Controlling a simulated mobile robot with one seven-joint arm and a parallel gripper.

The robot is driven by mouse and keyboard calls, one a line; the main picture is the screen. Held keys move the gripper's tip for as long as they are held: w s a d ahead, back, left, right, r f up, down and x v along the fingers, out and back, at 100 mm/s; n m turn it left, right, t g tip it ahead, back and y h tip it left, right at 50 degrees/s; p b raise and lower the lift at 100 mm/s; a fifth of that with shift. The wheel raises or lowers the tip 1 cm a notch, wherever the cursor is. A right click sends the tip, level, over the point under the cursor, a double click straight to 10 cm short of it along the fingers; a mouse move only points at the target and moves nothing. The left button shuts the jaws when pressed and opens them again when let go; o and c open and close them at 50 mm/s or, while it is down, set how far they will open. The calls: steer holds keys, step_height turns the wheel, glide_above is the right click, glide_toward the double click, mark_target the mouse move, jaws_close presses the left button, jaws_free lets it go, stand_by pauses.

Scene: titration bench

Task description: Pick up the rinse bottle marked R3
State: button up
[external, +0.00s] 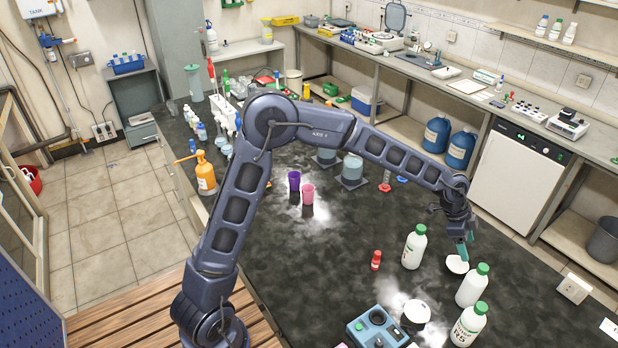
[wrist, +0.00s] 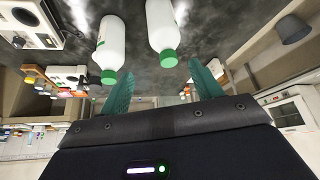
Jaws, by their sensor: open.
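Three white rinse bottles with green caps stand upright at the right of the dark bench: a rear bottle (external: 413,249), a middle bottle (external: 471,289) and a front bottle (external: 467,327). The front one bears a dark label with an R and a digit too small to read surely; I cannot tell which is R3. My gripper (external: 464,247) is open and empty, its green fingers pointing down above a white dish, right of the rear bottle and behind the middle one. In the wrist view, two bottles (wrist: 112,45) (wrist: 162,36) appear beyond the fingers (wrist: 163,82), not between them.
The white dish (external: 457,265) lies below my fingers. A small red-capped bottle (external: 376,260) stands left of the rear bottle. Another white dish (external: 417,311) and a blue-grey device (external: 376,328) lie at the front. Purple (external: 294,181) and pink (external: 308,194) cups stand mid-bench.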

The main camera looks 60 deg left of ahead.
mark_target(482, 266)
steer(key=shift+h, duration=0.4)
steer(key=x, duration=0.4)
steer(key=w+x, duration=0.1)
steer(key=x, duration=0.3)
steer(key=w+d+r+x, duration=0.1)
steer(key=x, duration=0.4)
steer(key=shift+f, duration=0.1)
steer(key=shift+c, duration=0.2)
